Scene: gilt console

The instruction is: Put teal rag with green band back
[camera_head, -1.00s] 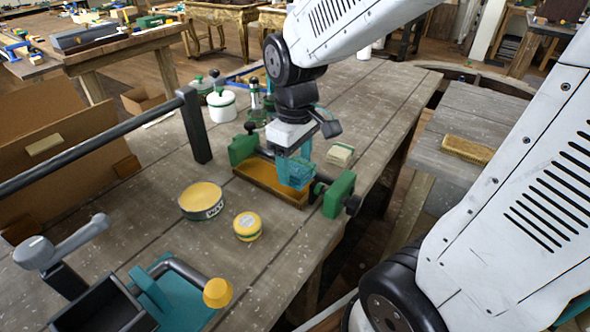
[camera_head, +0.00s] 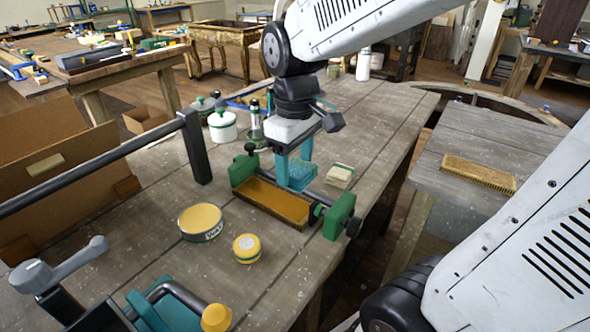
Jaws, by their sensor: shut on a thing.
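A teal rag (camera_head: 299,176) hangs from the tips of my gripper (camera_head: 294,160), which is shut on it. Its green band cannot be made out. In the picture the rag overlaps the far right part of a long yellow-brown block (camera_head: 270,203) between the green jaws of a clamp (camera_head: 340,216). I cannot tell whether the rag touches the block or clamp. A folded cream rag with a green band (camera_head: 340,175) lies on the workbench (camera_head: 285,265) just right of the teal rag.
An open tin (camera_head: 201,221) and a small yellow tin (camera_head: 247,248) stand in front of the clamp. A white jar (camera_head: 222,126) and a green-based bottle (camera_head: 256,130) stand behind it. A brush (camera_head: 478,172) lies on the right-hand table. The bench's back right is mostly clear.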

